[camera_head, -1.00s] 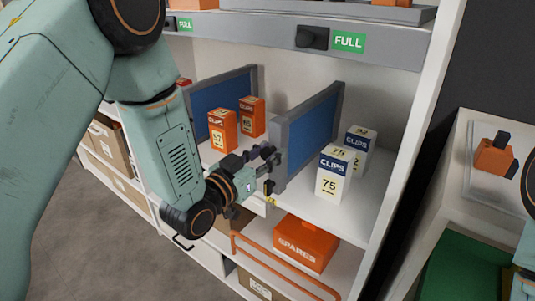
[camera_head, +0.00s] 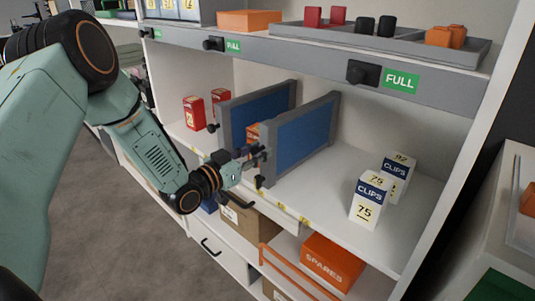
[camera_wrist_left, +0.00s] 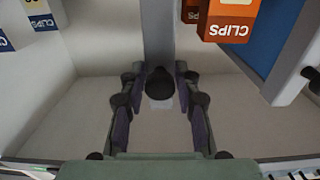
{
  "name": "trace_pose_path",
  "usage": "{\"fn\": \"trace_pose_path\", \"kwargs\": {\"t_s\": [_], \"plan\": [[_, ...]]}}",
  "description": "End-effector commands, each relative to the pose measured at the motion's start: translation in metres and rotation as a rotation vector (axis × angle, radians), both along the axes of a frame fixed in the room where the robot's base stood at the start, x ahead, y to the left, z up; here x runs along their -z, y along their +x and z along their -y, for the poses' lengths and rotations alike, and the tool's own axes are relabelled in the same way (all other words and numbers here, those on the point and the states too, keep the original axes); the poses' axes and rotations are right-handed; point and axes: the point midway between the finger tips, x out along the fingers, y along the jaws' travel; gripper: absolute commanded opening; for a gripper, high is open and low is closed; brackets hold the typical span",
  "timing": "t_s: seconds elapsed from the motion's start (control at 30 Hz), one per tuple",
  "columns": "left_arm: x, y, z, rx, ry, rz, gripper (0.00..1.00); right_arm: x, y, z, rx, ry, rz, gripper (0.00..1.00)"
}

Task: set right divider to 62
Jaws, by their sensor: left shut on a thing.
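The right divider (camera_head: 305,140), a blue panel in a grey frame, stands upright on the middle shelf. My left gripper (camera_head: 260,158) is at its front edge. In the left wrist view the gripper's two fingers (camera_wrist_left: 160,105) flank a dark round knob (camera_wrist_left: 160,84) on the grey divider front (camera_wrist_left: 158,35), shut on it. The left divider (camera_head: 262,108) stands close by on the left. Small yellow marks (camera_head: 282,207) run along the shelf's front edge; I cannot read their numbers. My right gripper is out of view.
Orange CLIPS boxes (camera_head: 252,132) are mostly hidden between the dividers. White CLIPS boxes (camera_head: 368,199) stand to the right, with clear shelf between them and the right divider. Red boxes (camera_head: 194,113) stand left. An orange SPARES box (camera_head: 331,262) is below.

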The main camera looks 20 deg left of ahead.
Motion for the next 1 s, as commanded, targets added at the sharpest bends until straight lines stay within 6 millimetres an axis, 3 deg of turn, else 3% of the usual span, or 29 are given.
{"fn": "trace_pose_path", "kwargs": {"t_s": [0.5,0.53,0.73,1.0], "plan": [[-0.0011,0.0052,-0.013,-0.006,-0.001,0.004,0.0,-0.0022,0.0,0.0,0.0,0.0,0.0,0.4],[-0.0011,0.0053,-0.0132,-0.007,-0.001,0.004,0.32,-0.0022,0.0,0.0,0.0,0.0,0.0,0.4],[-0.0013,0.0052,-0.0126,-0.005,-0.001,0.004,0.49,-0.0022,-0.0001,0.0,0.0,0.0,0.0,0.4],[-0.0004,0.0041,-0.0112,-0.001,-0.002,0.002,0.49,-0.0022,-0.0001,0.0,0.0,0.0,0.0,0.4]]}}
